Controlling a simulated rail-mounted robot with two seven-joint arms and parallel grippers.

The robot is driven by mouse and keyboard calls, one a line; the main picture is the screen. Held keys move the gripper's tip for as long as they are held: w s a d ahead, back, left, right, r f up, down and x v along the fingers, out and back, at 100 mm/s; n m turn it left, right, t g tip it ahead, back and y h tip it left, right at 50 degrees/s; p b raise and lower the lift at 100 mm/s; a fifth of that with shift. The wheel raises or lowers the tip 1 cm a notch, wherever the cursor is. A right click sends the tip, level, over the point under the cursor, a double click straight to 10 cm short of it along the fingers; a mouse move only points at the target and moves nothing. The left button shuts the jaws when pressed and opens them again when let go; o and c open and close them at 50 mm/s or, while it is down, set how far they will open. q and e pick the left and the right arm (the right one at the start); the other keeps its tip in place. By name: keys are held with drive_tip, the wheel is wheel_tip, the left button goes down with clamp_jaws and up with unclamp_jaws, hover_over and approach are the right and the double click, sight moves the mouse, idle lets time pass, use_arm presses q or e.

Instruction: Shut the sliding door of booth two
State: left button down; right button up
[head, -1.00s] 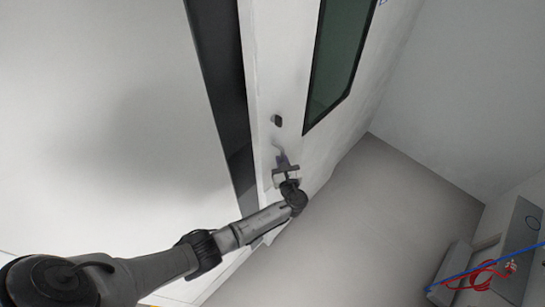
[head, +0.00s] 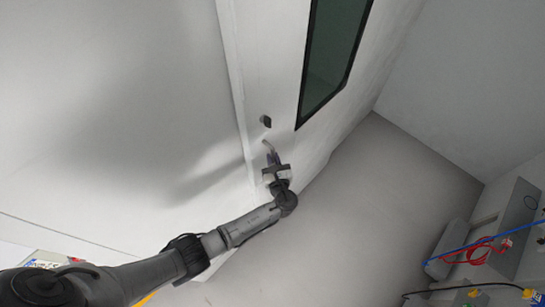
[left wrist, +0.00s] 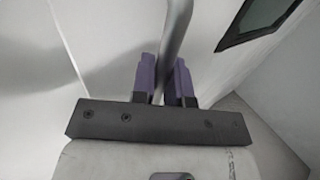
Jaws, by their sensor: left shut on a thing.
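The white sliding door (head: 275,80) has a dark green window (head: 332,58) and a small dark lock knob (head: 265,121). Its left edge meets the white wall (head: 120,90), with no dark gap showing between them. My left gripper (head: 271,160) is at the door's handle (head: 267,145), below the knob. In the left wrist view the purple fingers (left wrist: 163,82) are shut on the handle, a grey bar (left wrist: 175,35) running up between them. My right gripper is not in view.
A grey floor (head: 370,215) lies open right of the door. At the lower right are a grey panel (head: 515,225), a blue bar (head: 478,246), and a red cable (head: 485,252). A black cable (head: 465,287) lies below them.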

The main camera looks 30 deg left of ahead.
use_arm(q)
drive_tip(key=c, duration=1.2)
unclamp_jaws()
drive_tip(key=shift+s, duration=0.25)
drive_tip(key=shift+o, duration=0.2)
drive_tip(key=b+v, duration=0.2)
drive_tip(key=v, duration=1.1)
drive_tip(key=shift+s+d+b, duration=0.25)
drive_tip(key=shift+d+b, duration=0.05)
